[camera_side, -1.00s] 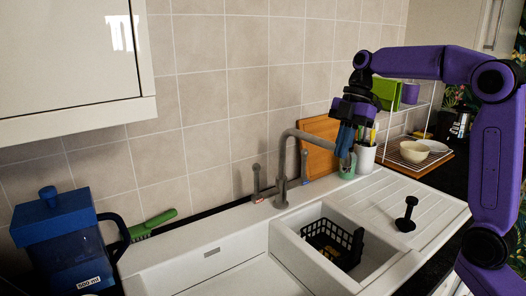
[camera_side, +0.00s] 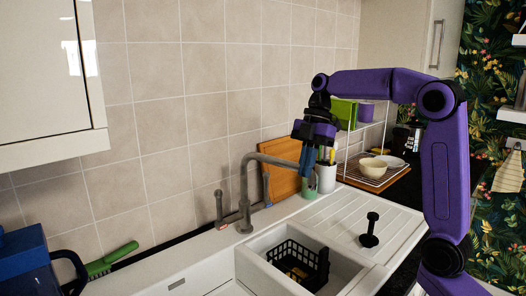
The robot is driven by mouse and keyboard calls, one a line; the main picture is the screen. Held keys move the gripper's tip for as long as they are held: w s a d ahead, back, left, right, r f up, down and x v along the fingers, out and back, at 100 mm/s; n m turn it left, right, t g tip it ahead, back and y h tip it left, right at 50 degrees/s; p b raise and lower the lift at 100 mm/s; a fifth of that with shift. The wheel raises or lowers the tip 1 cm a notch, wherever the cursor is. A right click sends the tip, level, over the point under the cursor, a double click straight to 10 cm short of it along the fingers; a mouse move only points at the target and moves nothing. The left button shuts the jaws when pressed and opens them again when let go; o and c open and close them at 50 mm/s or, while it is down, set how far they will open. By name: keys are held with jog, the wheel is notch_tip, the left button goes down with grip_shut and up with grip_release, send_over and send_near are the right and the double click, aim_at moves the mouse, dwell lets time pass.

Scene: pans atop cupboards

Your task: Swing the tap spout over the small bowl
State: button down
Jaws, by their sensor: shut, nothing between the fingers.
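The grey tap (camera_side: 245,200) stands at the back of the white sink. Its spout (camera_side: 285,163) points right, its end close to the green cup by the draining board. The small sink bowl (camera_side: 347,265) lies in front and holds a black basket (camera_side: 290,265). The spout's end is behind and to the right of the basket. A small cream bowl (camera_side: 372,168) sits on the rack at the right. My gripper (camera_side: 307,167) is shut and empty, its blue fingers pointing down by the spout's outer end. I cannot tell whether they touch it.
A white utensil pot (camera_side: 327,178), green cup (camera_side: 309,188) and wooden board (camera_side: 283,180) stand behind the gripper. A black plunger-like object (camera_side: 370,230) stands on the draining board (camera_side: 400,218). A green brush (camera_side: 110,258) and blue container (camera_side: 25,262) are at the left.

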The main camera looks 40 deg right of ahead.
notch_tip(320, 180, up, 10)
jog(key=shift+d, duration=0.2)
dwell(0.5)
jog(key=s+a+f+m+h, duration=0.2)
jog(key=s+a+f+m, duration=0.2)
jog(key=s+a+f, duration=0.7)
jog(key=s+d+f+m+h, duration=0.1)
jog(key=s+d+f+m, duration=0.1)
jog(key=s+f, duration=1.1)
jog(key=s+m, duration=0.1)
jog(key=s, duration=0.2)
jog(key=shift+s+d+f+t+h, duration=0.3)
jog(key=shift+s+d+t, duration=0.05)
jog(key=shift+t, duration=0.05)
